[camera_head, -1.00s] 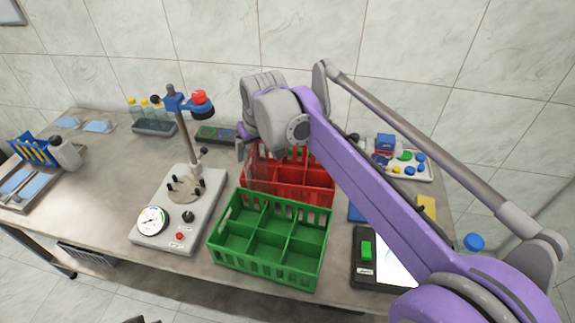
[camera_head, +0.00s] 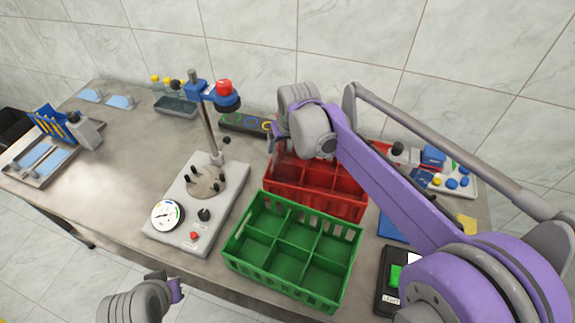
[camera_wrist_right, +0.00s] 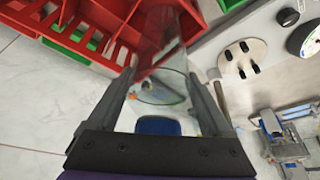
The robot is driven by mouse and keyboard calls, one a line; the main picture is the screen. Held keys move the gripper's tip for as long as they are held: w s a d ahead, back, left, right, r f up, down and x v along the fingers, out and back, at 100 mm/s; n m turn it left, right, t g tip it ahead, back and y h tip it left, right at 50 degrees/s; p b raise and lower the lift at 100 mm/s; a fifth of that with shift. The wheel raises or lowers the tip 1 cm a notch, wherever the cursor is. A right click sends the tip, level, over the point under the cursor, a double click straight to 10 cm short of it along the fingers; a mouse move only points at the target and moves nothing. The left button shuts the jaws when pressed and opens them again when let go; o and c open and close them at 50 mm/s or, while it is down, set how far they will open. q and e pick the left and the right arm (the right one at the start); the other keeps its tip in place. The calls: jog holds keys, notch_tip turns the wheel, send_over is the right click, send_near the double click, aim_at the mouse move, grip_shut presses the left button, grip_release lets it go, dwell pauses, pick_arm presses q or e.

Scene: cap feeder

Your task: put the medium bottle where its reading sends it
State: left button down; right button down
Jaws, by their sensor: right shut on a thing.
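My right gripper (camera_head: 274,140) is shut on a clear, see-through bottle, at the back left of the red crate (camera_head: 318,200). The bottle shows best in the right wrist view (camera_wrist_right: 160,50), between the two fingers. It overlaps the red crate there; I cannot tell whether it is inside a compartment. The green crate (camera_head: 292,250), with several empty compartments, stands in front of the red one. The grey tester (camera_head: 188,222) stands left of the crates, with a round dial (camera_head: 167,215) too small to read and nothing on its pegged plate. Of my left arm only a grey and purple part shows, at the bottom left.
A post with a blue and red head (camera_head: 225,95) rises from the tester. Yellow-capped bottles (camera_head: 168,83) stand at the back. A tray of coloured caps (camera_head: 450,180) is at the right. A blue rack (camera_head: 48,122) stands at the left. The left-middle tabletop is clear.

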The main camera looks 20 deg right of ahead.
aim_at(289, 153)
notch_tip(289, 153, down, 9)
jog(key=shift+w+r, duration=0.15)
jog(key=shift+r, duration=0.05)
jog(key=shift+f+b, duration=0.1)
jog(key=shift+b, duration=0.2)
jog(key=shift+c, duration=0.3)
grip_release()
jog(key=p+v, duration=0.1)
jog(key=v, duration=1)
jog(key=shift+r, duration=0.3)
jog(key=shift+s+r, duration=0.2)
jog(key=shift+s, duration=0.05)
jog(key=s+f, duration=0.3)
jog(key=s, duration=0.4)
jog(key=s+d+f, duration=0.1)
jog(key=s+f, duration=0.2)
jog(key=s, duration=0.4)
jog(key=s+d+f+t, duration=0.1)
jog(key=s+f, duration=0.2)
jog(key=s, duration=0.4)
jog(key=shift+s+d+f+m, duration=0.25)
jog(key=shift+s+f+m, duration=0.1)
jog(key=shift+f+m, duration=0.05)
